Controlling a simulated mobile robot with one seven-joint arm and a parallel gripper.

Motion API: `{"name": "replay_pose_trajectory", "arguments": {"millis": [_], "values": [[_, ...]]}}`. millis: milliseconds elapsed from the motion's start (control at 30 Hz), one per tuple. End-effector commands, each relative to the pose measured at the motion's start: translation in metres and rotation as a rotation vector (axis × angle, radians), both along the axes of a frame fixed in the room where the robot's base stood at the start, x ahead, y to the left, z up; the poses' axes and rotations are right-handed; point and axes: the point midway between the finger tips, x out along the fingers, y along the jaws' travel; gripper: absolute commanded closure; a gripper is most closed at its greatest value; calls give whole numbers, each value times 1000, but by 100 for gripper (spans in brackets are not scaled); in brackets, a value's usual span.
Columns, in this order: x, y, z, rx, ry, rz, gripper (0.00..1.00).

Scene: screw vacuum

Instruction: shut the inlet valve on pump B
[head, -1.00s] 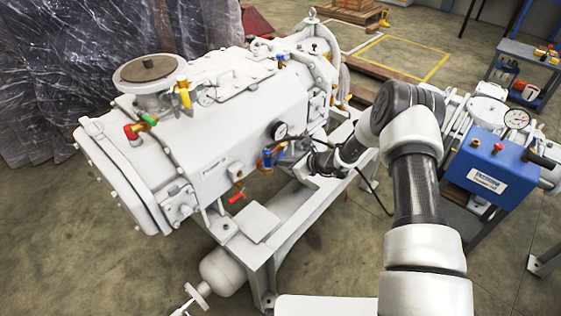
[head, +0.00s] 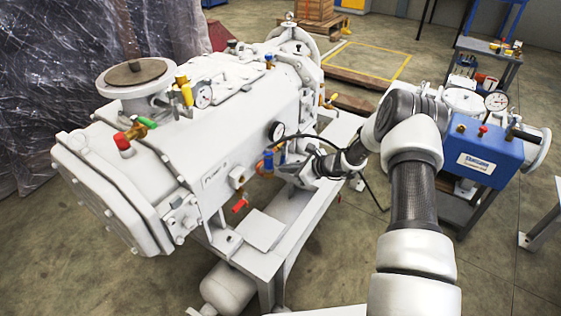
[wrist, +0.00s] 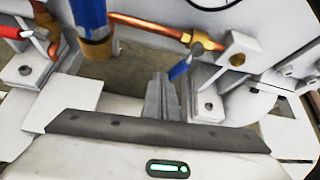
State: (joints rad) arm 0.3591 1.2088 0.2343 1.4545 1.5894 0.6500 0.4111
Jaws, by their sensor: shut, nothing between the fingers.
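The white pump (head: 240,125) fills the middle of the head view; a label on its side starts with "PUMP", but its letter is too small to read. Low on that side are a blue-handled valve (head: 268,161) and a red-handled valve (head: 240,205). I cannot tell which is the inlet valve. My gripper (head: 284,172) is just right of the blue handle. In the wrist view its fingers (wrist: 161,98) are shut and empty. A large blue handle (wrist: 91,18) is left of them and a smaller blue piece (wrist: 180,68) right. A red handle (wrist: 14,32) is far left.
A copper pipe (wrist: 150,24) crosses beyond the fingers. A pressure gauge (head: 277,131) and black hose sit close above my gripper. The white pump stand (head: 292,215) lies below. A blue box (head: 484,155) on other equipment stands at right.

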Motion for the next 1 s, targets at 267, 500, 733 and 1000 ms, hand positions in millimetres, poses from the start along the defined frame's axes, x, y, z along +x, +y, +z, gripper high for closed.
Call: {"name": "replay_pose_trajectory", "arguments": {"millis": [267,500,733,1000], "values": [[5,-2,-2,0,1,-1,100],[5,-2,5,0,0,-1,100],[5,-2,15,0,0,-1,100],[5,-2,14,0,1,-2,100]]}}
